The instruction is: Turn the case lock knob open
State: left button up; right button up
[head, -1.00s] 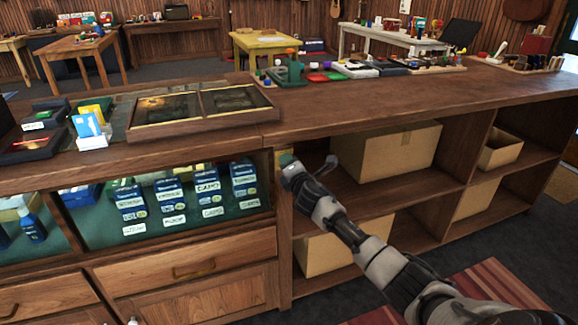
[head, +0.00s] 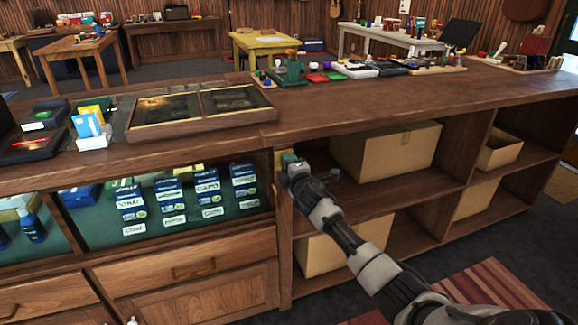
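The glass-fronted display case (head: 150,262) is built into the left part of the wooden counter, with rows of small blue boxes inside. My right gripper (head: 287,168) is at the post at the right end of the glass, with its arm coming in from the lower right. A small greenish-tan piece (head: 287,157) shows at its tip; I cannot tell whether this is the lock knob or its plate. The gripper covers most of that spot, so its contact and finger opening cannot be made out. My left gripper cannot be identified in view.
Open shelves right of the post hold cardboard boxes (head: 385,150). The countertop (head: 400,105) overhangs above my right gripper and carries a framed glass-topped tray (head: 200,128) and small coloured items. Drawers (head: 180,270) sit below the case.

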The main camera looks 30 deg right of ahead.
pick_arm(q)
jog(key=shift+w+d, duration=0.15)
pick_arm(e)
jog(key=shift+f, duration=0.1)
jog(key=o, duration=0.9)
jog(key=shift+s, duration=0.1)
pick_arm(q)
jog(key=s, duration=0.2)
jog(key=s+a+p, duration=0.1)
jog(key=shift+s+f, duration=0.4)
pick_arm(e)
jog(key=v, duration=1)
jog(key=shift+s, duration=0.3)
pick_arm(q)
jog(key=shift+d, duration=0.1)
